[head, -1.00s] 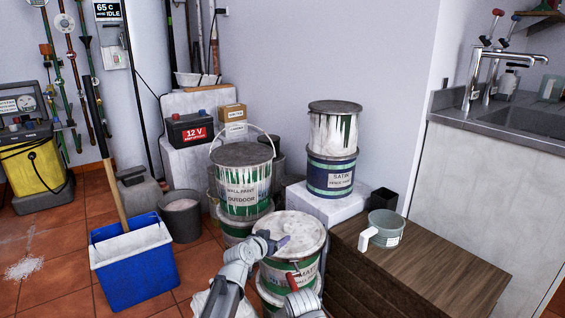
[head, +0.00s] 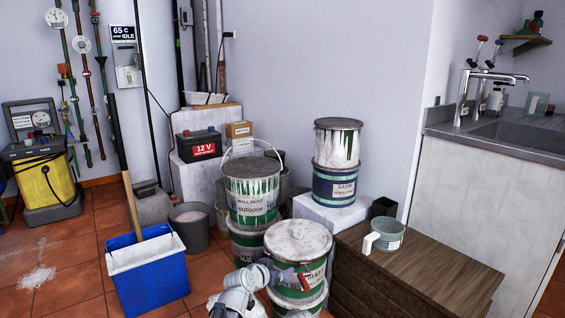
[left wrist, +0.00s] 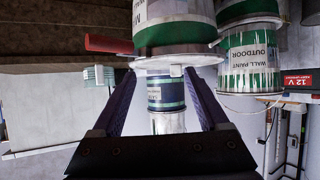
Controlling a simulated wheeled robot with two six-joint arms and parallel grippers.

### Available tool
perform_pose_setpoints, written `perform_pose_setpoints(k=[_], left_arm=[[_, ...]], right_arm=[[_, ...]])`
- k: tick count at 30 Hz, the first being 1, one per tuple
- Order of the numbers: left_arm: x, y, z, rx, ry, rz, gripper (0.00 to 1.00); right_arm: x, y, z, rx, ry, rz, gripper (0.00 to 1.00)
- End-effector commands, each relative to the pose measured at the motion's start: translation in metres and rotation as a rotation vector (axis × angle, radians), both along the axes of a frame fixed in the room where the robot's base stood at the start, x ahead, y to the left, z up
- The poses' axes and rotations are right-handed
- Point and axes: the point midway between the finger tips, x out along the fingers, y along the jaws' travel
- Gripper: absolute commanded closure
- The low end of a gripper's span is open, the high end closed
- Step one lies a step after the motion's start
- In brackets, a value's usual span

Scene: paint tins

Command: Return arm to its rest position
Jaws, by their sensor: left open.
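My left gripper (head: 284,274) is low in the head view, in front of the front stack of paint tins. In the left wrist view its two dark fingers (left wrist: 161,100) are spread apart with nothing held between them. The top front tin (head: 299,243) has a pale, paint-covered lid. Tins and the tin labelled OUTDOOR (left wrist: 250,57) appear upside down in the wrist view.
A wall-paint tin (head: 252,190) stands stacked behind. Two more tins stand on a white block (head: 322,210).

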Motion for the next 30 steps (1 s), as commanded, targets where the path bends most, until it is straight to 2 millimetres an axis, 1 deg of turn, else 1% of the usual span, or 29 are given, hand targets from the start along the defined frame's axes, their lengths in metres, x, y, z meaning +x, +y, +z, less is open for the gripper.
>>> perform_pose_setpoints(k=[1,5,8,11,14,17,18,20,21,24,28,29,30], left_arm=[[-0.009,-0.004,0.000,0.006,0.023,-0.012,0.23],[-0.031,-0.012,-0.008,0.033,0.105,-0.041,0.23],[-0.054,-0.019,-0.015,0.063,0.188,-0.066,0.23],[-0.084,-0.022,-0.024,0.105,0.293,-0.085,0.23],[-0.120,-0.022,-0.032,0.162,0.415,-0.092,0.23],[-0.162,-0.015,-0.037,0.234,0.554,-0.080,0.23],[-0.180,-0.010,-0.039,0.269,0.612,-0.066,0.23],[-0.207,-0.001,-0.039,0.321,0.696,-0.040,0.23],[-0.223,0.006,-0.039,0.357,0.749,-0.018,0.23],[-0.261,0.023,-0.034,0.443,0.867,0.047,0.23],[-0.304,0.048,-0.022,0.548,0.990,0.148,0.23],[-0.309,0.051,-0.015,0.562,1.006,0.166,0.23],[-0.304,0.049,-0.005,0.554,1.001,0.162,0.23]], right_arm=[[0.000,0.000,0.005,0.000,0.000,0.001,0.50],[0.000,0.000,0.012,0.000,0.000,0.002,0.50],[0.000,0.000,0.020,0.000,0.000,0.003,0.50],[0.000,0.000,0.030,-0.001,0.001,0.004,0.50],[0.000,0.000,0.040,-0.001,0.001,0.006,0.50],[0.000,0.000,0.053,-0.001,0.001,0.007,0.50],[0.000,0.000,0.058,-0.001,0.002,0.008,0.50],[0.000,0.000,0.065,-0.002,0.001,0.009,0.50],[0.000,0.000,0.070,-0.002,0.001,0.010,0.50],[0.000,0.000,0.080,-0.002,0.002,0.011,0.50],[0.000,-0.001,0.092,-0.002,0.003,0.013,0.50],[0.000,-0.001,0.098,-0.002,0.003,0.013,0.50],[0.000,-0.001,0.109,-0.002,0.003,0.013,0.50]])
